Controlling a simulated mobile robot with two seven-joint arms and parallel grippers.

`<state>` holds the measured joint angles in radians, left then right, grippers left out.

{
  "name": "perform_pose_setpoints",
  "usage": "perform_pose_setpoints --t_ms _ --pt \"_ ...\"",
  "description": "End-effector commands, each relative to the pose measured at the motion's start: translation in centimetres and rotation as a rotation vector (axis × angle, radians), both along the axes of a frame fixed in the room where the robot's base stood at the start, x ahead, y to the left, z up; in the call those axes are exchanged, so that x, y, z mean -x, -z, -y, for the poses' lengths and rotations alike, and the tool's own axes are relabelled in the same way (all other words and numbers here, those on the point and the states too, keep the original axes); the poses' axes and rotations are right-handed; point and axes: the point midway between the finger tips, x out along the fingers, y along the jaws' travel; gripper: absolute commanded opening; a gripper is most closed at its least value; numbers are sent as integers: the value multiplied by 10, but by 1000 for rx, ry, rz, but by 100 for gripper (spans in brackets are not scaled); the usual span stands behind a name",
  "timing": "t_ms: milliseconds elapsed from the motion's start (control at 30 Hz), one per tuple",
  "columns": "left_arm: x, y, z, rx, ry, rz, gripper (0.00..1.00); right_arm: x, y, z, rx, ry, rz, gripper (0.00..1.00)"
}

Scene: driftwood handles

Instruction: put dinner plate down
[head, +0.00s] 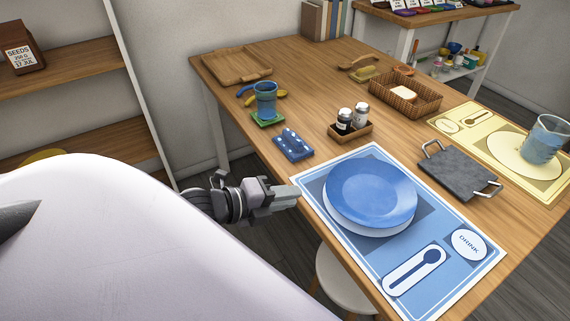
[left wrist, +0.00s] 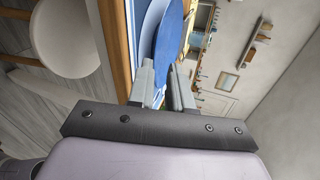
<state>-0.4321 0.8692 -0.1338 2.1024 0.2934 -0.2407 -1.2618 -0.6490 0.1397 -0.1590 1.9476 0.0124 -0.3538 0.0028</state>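The blue dinner plate (head: 371,190) lies over the white plate outline on the blue placemat (head: 448,285), set slightly toward the back of that outline. It also shows nearly edge-on in the left wrist view (left wrist: 172,35), beyond the fingertips. My left gripper (head: 290,194) is at the table's near left edge, left of the plate, with a small gap between its tips and the rim. In the left wrist view its two fingers (left wrist: 163,78) stand apart, with nothing visibly clamped between them. My right gripper is not in view.
A grey tray with handles (head: 460,172) stands right of the placemat. Behind are a shaker caddy (head: 350,132), a blue rest (head: 292,146), a blue cup (head: 265,100) and a basket (head: 404,97). A stool (head: 343,283) is below the table edge.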

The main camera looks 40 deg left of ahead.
Motion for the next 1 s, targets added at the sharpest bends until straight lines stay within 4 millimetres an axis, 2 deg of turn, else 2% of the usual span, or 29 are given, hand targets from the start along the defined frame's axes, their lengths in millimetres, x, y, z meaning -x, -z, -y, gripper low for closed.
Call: perform_pose_setpoints --t_ms 133,233,367,500,633,800,1000 --pt "5 6 0 45 -28 -25 20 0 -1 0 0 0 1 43" --pt "14 23 4 179 -111 -96 20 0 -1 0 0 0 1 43" --pt "33 60 17 470 -298 -243 20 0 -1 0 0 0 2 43" --pt "60 100 38 815 -534 -409 20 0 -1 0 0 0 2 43" --pt "83 128 60 1088 -734 -529 20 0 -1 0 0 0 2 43" --pt "101 148 81 1311 -904 -617 20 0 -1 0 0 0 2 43" --pt "106 152 87 1382 -957 -641 20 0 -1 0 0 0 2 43"
